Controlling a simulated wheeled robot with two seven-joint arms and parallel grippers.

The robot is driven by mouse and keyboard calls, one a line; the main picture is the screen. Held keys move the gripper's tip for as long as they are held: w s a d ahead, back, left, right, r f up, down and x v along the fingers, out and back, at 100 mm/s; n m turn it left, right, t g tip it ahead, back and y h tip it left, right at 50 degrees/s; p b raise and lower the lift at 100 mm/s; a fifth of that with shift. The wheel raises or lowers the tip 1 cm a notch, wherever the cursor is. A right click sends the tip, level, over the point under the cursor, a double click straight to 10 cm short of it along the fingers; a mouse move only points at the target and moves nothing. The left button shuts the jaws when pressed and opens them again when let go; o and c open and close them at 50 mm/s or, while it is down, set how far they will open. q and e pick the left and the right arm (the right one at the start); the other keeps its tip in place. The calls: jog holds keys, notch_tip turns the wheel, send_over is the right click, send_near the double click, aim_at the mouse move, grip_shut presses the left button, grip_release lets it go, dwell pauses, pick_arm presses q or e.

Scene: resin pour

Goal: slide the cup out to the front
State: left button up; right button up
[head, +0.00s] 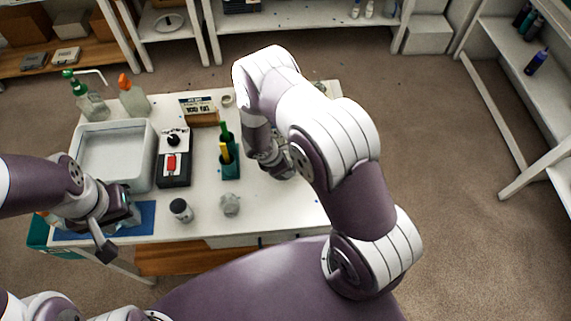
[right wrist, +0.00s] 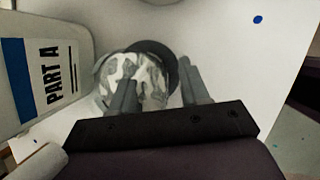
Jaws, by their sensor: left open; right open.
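A round cup-like thing (right wrist: 113,69) with a grey-and-white marbled surface and a dark round edge behind it shows in the right wrist view. My right gripper (right wrist: 160,72) is open there, its two fingers reaching down at this thing. One finger overlaps the marbled part, and the other is at its right. I cannot tell whether they touch it. In the head view my right arm hides this thing. My left gripper (head: 118,226) is open and empty at the table's front left, above a blue mat (head: 140,222).
A container marked PART A (right wrist: 55,75) stands close left of my right gripper. The white table (head: 205,160) also holds a grey tray (head: 84,160), a black device with a red part (head: 173,168), a green holder (head: 230,168), a dark-lidded jar (head: 181,210) and a grey lump (head: 230,204).

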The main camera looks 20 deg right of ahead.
jog(key=shift+d+f, duration=0.15)
jog(key=shift+f, duration=0.3)
grip_shut()
